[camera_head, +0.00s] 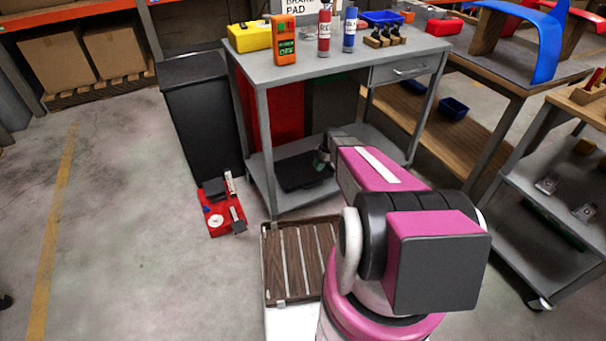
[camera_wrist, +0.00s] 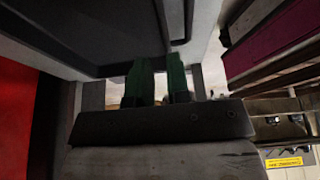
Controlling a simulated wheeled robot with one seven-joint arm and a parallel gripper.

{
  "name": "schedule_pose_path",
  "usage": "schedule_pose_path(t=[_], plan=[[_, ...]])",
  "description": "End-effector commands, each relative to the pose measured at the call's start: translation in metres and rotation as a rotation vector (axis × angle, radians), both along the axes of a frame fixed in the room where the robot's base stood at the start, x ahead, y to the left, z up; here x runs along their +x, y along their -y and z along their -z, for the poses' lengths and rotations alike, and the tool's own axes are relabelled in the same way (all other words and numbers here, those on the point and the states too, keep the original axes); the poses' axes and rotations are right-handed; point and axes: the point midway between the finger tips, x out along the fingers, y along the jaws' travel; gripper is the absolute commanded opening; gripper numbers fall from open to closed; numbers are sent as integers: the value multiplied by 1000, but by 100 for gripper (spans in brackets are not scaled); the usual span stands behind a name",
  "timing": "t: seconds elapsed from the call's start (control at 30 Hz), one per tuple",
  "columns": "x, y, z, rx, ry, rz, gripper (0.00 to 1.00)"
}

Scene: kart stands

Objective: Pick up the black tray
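The black tray (camera_head: 303,172) lies on the lower shelf of the grey workbench, below the red panel, in the head view. My arm hides its right part. In the wrist view a dark, rimmed surface that looks like the tray (camera_wrist: 85,30) fills the upper left. My gripper (camera_wrist: 159,70) shows there as two green fingers with a narrow gap, their tips at the edge of this dark surface. In the head view the gripper (camera_head: 321,160) is mostly hidden at the tray's right side. Whether the fingers close on the rim cannot be told.
The grey workbench (camera_head: 340,68) has legs and an upper top around the shelf. A black bin (camera_head: 203,115) stands left of it, with a red kit (camera_head: 222,213) on the floor. My slatted deck is in front. A grey cart (camera_head: 550,190) is at right.

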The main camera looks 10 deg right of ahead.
Motion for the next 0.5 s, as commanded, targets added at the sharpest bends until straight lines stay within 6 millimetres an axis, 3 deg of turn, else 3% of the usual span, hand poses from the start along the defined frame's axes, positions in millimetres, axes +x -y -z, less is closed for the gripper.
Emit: schedule_pose_path(t=[0.2,0.5], plan=[[-4,-12,31,-1,-2,1,17],[-8,-21,50,0,-1,3,17]])
